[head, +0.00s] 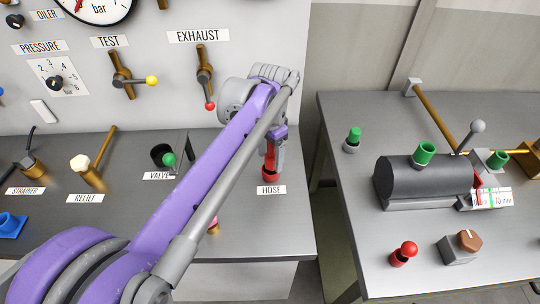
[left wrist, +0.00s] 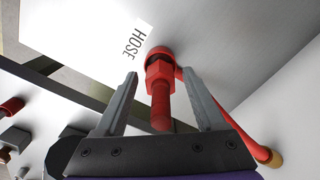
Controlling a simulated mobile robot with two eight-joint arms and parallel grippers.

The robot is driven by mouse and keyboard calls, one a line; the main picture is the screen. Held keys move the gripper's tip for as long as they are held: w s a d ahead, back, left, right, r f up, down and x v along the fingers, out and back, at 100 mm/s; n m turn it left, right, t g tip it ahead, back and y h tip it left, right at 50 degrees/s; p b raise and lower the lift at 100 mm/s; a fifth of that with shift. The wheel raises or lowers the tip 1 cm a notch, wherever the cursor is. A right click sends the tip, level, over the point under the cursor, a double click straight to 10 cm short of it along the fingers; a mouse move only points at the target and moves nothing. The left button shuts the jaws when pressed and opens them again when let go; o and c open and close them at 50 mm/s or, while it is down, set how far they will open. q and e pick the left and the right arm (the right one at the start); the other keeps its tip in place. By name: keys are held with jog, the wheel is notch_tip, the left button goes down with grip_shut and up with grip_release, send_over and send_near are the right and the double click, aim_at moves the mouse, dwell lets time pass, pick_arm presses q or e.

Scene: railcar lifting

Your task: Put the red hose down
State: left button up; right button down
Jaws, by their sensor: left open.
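The red hose (head: 270,170) stands at the right end of the left bench, just behind the HOSE label (head: 271,190), partly covered by my arm. In the left wrist view its red hex fitting and end piece (left wrist: 160,88) sit at the bench surface by the label. A red length runs off to the lower right toward a brass-coloured end. My left gripper (head: 278,150) is over the hose. In the left wrist view my left gripper (left wrist: 161,76) is open, with one finger on each side of the hose end and gaps visible. My right gripper is not in view.
The left bench (head: 235,238) carries a green-knobbed valve (head: 169,159), a relief handle (head: 88,171) and a strainer (head: 30,168). The EXHAUST lever (head: 204,72) hangs on the panel behind my arm. A gap separates the right bench (head: 345,215), which holds a dark cylinder (head: 420,180).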

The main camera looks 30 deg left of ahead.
pick_arm(q)
notch_tip(320, 180, up, 12)
jog(key=shift+f+p, duration=0.1)
jog(key=shift+p, duration=0.5)
